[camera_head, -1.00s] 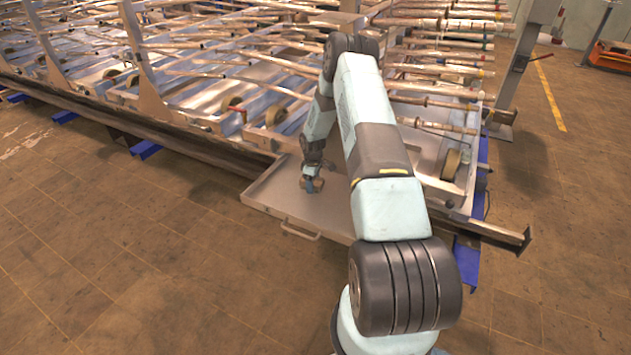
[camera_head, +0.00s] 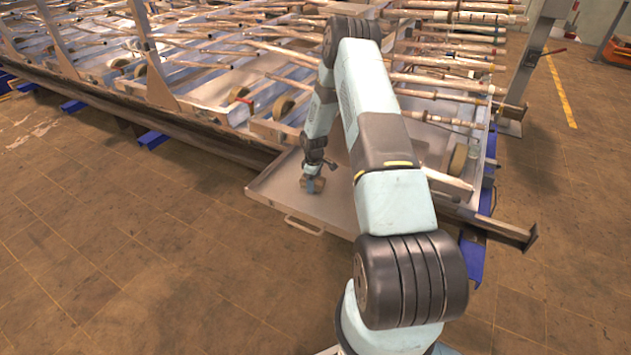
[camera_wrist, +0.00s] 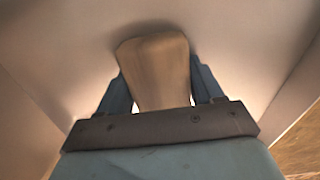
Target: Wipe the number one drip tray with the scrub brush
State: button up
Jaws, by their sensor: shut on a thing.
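The drip tray (camera_head: 275,190) is a shallow grey metal tray with a raised rim and a front handle, at the near edge of the rack. My gripper (camera_head: 313,182) is low over the tray's floor, toward its left part. In the wrist view my gripper (camera_wrist: 160,95) is shut on the brown wooden scrub brush (camera_wrist: 155,65), a finger on each side. The brush also shows small below the gripper in the head view (camera_head: 309,186). The brush's underside is hidden, so I cannot tell if it touches the tray. My arm covers the tray's right part.
A long rack with many wooden poles and rollers (camera_head: 285,104) stands behind the tray. A dark beam end (camera_head: 522,237) juts out at the right. An upright post (camera_head: 525,65) stands at the back right. The tiled floor at the left (camera_head: 120,250) is clear.

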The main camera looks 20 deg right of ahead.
jog(key=shift+r, duration=3)
jog(key=shift+r, duration=0.1)
jog(key=shift+r, duration=1.45)
